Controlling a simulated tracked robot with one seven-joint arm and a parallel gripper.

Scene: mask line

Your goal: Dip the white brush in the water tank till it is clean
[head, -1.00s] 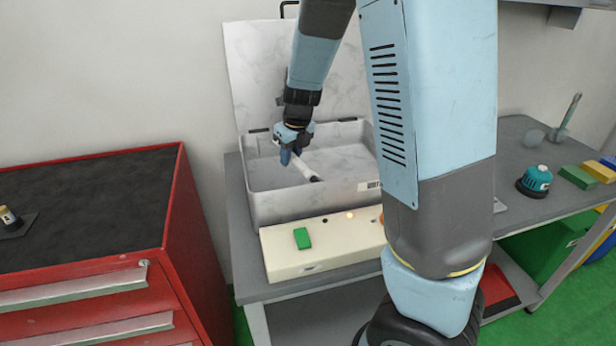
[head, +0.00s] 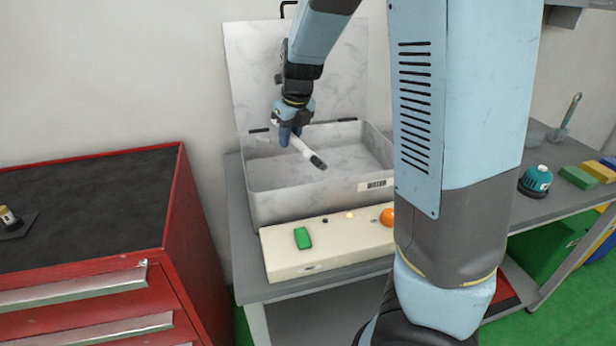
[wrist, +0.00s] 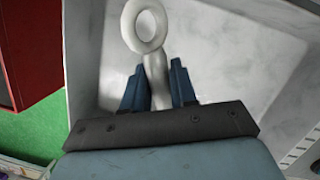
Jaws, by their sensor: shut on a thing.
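My gripper (head: 290,132) is shut on the handle of the white brush (head: 301,148) and holds it tilted over the open water tank (head: 262,205). The brush's dark tip (head: 318,162) points down to the right, above the tank floor. In the wrist view, the brush's ring end (wrist: 146,27) sticks out past the blue fingers (wrist: 159,88). The tank is a pale grey box with its lid (head: 345,80) raised against the wall. I cannot tell the water level, or how clean the bristles are.
A control box (head: 325,245) with a green button (head: 302,238) and an orange knob (head: 387,217) sits in front of the tank. A red tool cabinet (head: 180,215) stands at left. A teal-topped tool (head: 535,181) and coloured blocks (head: 577,176) lie at right.

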